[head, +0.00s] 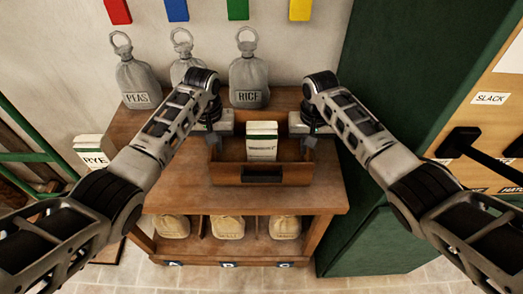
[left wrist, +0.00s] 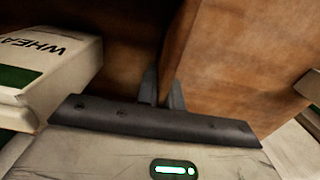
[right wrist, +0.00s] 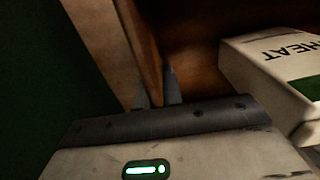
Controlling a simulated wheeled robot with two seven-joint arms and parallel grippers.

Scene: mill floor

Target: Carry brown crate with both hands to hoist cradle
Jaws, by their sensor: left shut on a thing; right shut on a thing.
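The brown crate (head: 228,173) is at the middle of the wooden bench in the head view, with a dark handle slot in its front. A white and green box marked WHEAT (head: 262,148) stands inside it. My left gripper (head: 213,141) is shut on the crate's left side wall, which shows between the fingers in the left wrist view (left wrist: 240,65). My right gripper (head: 308,139) is shut on the right side wall, seen in the right wrist view (right wrist: 137,35). The crate looks level; I cannot tell if it touches the bench. I cannot make out a hoist cradle.
Grey sacks marked PEAS (head: 138,82) and RICE (head: 249,80) stand behind on the bench (head: 300,200), with another between. Tan sacks (head: 228,227) sit on its lower shelf. A RYE box (head: 92,150) is at left. A green cabinet (head: 385,60) stands close at right.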

